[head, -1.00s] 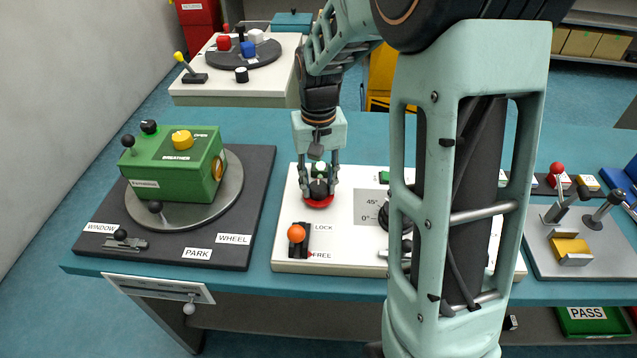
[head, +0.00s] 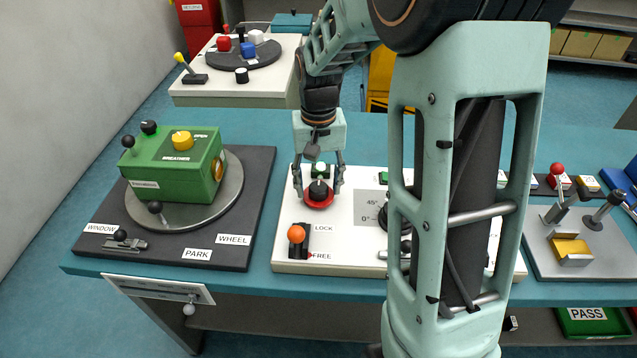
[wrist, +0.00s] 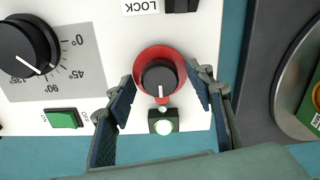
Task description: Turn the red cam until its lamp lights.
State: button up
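The red cam (head: 318,201) is a red disc with a black knob on top, on the white panel (head: 340,255). In the wrist view the red cam (wrist: 142,60) shows its white pointer mark aimed at the lamp. The lamp (wrist: 163,127) is a round dome on a dark green block beside the cam and looks bright, whitish green. It also shows behind the knob in the head view (head: 320,170). My gripper (head: 319,190) is open around the cam, one finger on each side, with gaps to the black knob. In the wrist view my gripper (wrist: 162,98) holds nothing.
An orange-knobbed lever (head: 296,234) between LOCK and FREE labels stands in front of the cam. A black dial (wrist: 28,48) with an angle scale and a green button (wrist: 63,118) are beside it. A green box (head: 175,165) on a turntable stands to the left.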

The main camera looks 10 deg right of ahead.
aim_at(318, 187)
notch_tip(318, 187, up, 12)
dwell(0.6)
dwell(0.5)
